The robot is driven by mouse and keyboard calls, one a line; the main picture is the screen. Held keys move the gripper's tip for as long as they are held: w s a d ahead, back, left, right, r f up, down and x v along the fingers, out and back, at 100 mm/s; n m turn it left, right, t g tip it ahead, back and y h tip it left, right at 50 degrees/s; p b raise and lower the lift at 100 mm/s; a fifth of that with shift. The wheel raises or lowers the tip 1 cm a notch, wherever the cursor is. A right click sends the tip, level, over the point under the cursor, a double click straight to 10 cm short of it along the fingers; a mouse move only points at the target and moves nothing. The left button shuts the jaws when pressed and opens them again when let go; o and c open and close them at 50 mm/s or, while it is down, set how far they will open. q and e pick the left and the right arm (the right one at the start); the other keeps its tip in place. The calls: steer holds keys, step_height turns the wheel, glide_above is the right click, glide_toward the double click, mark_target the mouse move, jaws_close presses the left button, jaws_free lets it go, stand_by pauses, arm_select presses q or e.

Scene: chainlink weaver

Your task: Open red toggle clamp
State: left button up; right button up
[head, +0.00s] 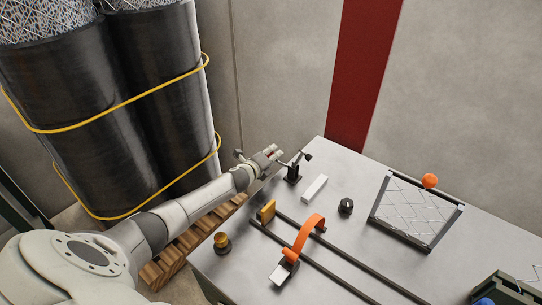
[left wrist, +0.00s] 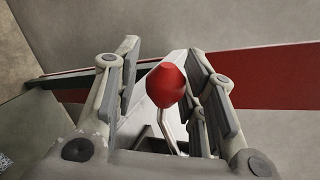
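The red knob (left wrist: 166,85) of the toggle clamp shows in the left wrist view on a thin, bent metal lever. It sits between the two spread fingers of my left gripper (left wrist: 165,80), closer to the right finger, and I cannot tell whether it touches it. In the head view my left gripper (head: 272,153) is at the table's far left corner, beside a small black clamp base (head: 293,173). The knob cannot be made out clearly there. My right gripper is in neither view.
The grey table (head: 240,270) carries a white block (head: 314,188), a black knob (head: 346,207), dark rails with an orange arched piece (head: 305,237), and a mesh frame (head: 415,213) with an orange ball (head: 430,181). Tall dark wrapped rolls (head: 150,95) stand left of the table.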

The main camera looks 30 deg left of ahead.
arm_select(q)
steer(key=shift+o, duration=0.5)
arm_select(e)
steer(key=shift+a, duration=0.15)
arm_select(q)
steer(key=shift+r, duration=0.15)
steer(key=v, duration=1.1)
steer(key=shift+s, duration=0.45)
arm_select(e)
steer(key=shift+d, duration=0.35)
